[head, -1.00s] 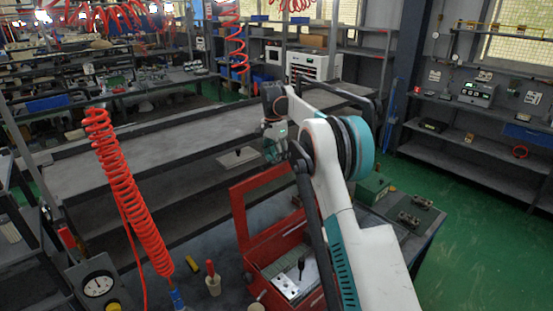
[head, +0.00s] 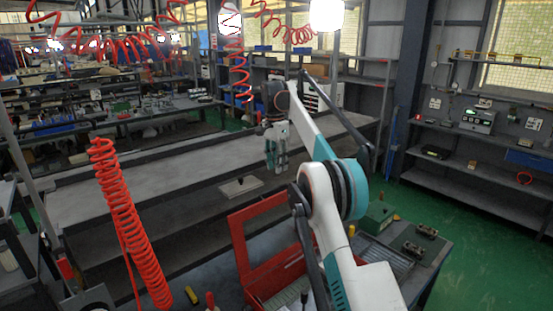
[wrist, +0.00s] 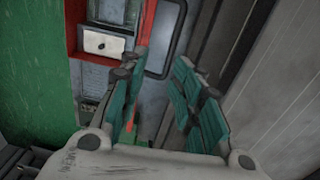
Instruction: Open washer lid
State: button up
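The washer is a red box (head: 268,290) on the workbench in the head view, partly hidden behind my arm and cut by the bottom edge. Its red-framed lid (head: 234,233) with a large window stands raised and tilted at the box's far left side. My gripper (head: 277,168) hangs fingers down, above and beyond the lid, apart from it. In the wrist view my gripper (wrist: 163,62) has its green-padded fingers apart with nothing between them. The red box rim (wrist: 71,25) and a white plate inside (wrist: 107,42) show beyond the fingers.
A long grey bench (head: 150,175) runs behind the washer, with a flat pale plate (head: 240,187) near its front. A red coiled hose (head: 128,220) hangs at left. Valve blocks (head: 415,245) and a green box (head: 376,217) sit at right. Green floor is open at far right.

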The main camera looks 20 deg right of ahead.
jog(key=shift+a+r, duration=0.1)
jog(key=shift+r, duration=0.85)
